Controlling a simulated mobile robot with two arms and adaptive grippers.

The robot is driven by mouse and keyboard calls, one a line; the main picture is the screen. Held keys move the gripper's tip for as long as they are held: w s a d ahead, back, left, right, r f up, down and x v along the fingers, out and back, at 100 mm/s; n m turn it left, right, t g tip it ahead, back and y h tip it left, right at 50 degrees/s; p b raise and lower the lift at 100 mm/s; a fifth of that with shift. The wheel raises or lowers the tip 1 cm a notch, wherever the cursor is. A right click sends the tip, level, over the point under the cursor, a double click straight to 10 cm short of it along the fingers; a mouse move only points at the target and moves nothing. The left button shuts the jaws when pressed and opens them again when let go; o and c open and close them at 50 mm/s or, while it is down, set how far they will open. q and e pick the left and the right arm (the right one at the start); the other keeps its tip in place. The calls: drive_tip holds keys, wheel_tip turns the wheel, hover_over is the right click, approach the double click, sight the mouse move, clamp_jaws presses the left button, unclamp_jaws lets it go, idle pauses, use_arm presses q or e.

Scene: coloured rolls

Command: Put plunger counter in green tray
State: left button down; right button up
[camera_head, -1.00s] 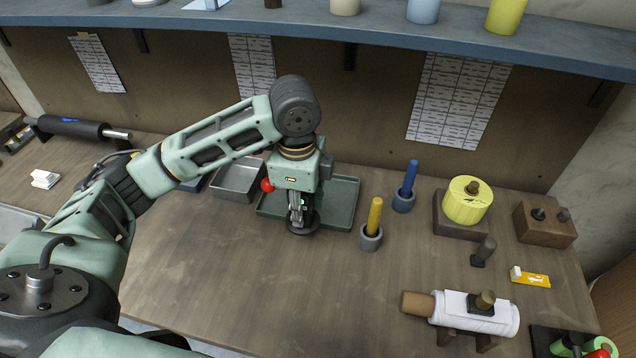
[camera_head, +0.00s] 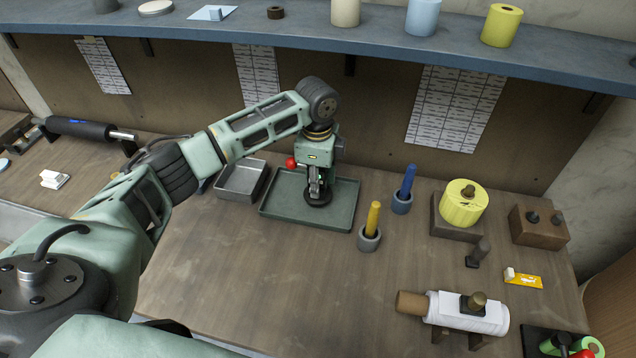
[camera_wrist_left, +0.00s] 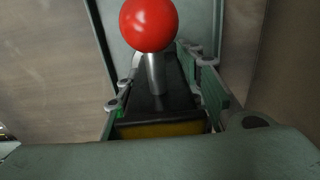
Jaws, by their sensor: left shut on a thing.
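In the left wrist view the red ball (camera_wrist_left: 149,24) stands on a metal stem above a black body (camera_wrist_left: 160,98) between the fingers. The green tray's wall (camera_wrist_left: 210,25) seems to show behind. My right gripper is not in view.
A grey metal tray (camera_head: 240,181) stands just left of the green tray. A yellow-handled tool in a grey cup (camera_head: 369,240) and a blue-handled one (camera_head: 404,192) stand to its right. A blue shelf (camera_head: 300,30) runs above. The front middle of the table is clear.

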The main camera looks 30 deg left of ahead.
use_arm(q)
drive_tip(key=shift+f, duration=0.7)
drive_tip(key=shift+w+f+p, duration=0.2)
drive_tip(key=shift+w+p, duration=0.05)
drive_tip(key=shift+p, duration=0.2)
drive_tip(key=shift+f, duration=0.25)
drive_tip(key=shift+f, duration=0.15)
drive_tip(key=c, duration=1.2)
unclamp_jaws()
wheel_tip(320, 180, up, 8)
drive_tip(key=shift+s+f+b, duration=0.1)
drive_tip(key=shift+b, duration=0.75)
